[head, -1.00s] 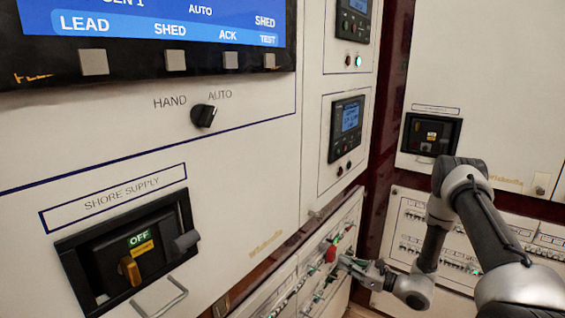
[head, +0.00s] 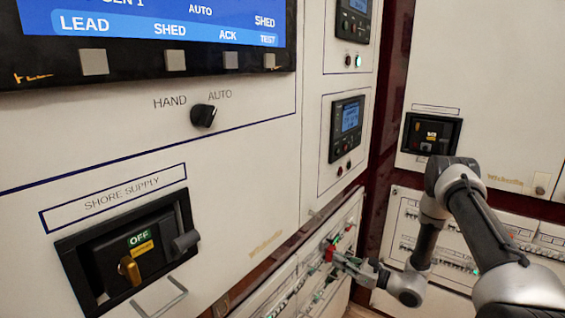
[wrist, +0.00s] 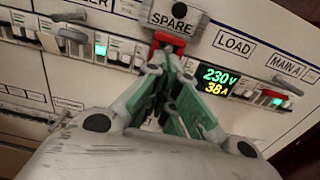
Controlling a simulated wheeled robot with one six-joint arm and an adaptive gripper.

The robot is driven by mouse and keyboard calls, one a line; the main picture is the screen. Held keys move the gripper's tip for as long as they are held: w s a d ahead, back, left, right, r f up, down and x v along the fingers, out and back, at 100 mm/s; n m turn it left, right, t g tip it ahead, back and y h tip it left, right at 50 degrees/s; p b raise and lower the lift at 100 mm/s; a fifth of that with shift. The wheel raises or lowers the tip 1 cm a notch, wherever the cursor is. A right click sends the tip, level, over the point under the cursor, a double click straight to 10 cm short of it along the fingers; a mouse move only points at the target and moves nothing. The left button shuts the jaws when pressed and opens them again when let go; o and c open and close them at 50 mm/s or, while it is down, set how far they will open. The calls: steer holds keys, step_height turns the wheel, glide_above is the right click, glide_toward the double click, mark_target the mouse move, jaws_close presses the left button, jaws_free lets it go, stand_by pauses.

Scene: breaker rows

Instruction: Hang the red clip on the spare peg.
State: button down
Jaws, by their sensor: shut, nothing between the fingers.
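The red clip (wrist: 168,42) is in the upper middle of the wrist view, on the breaker row just below the SPARE label (wrist: 172,17). It also shows small in the head view (head: 329,253). My gripper (wrist: 164,62) is shut and empty, with its fingertips right in front of the clip's lower part; I cannot tell if they touch it. In the head view my gripper (head: 341,261) reaches left to the clip. The fingers hide what lies below the clip.
A lit meter (wrist: 216,81) sits close to the right of my fingers. Breakers with green lights line the row on both sides. Grey handles (wrist: 73,36) stick out to the left and right. In the head view, the shore supply switch (head: 135,262) is at lower left.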

steer(key=shift+w+a, duration=0.2)
steer(key=shift+a, duration=0.05)
steer(key=v, duration=1.8)
stand_by(0.4)
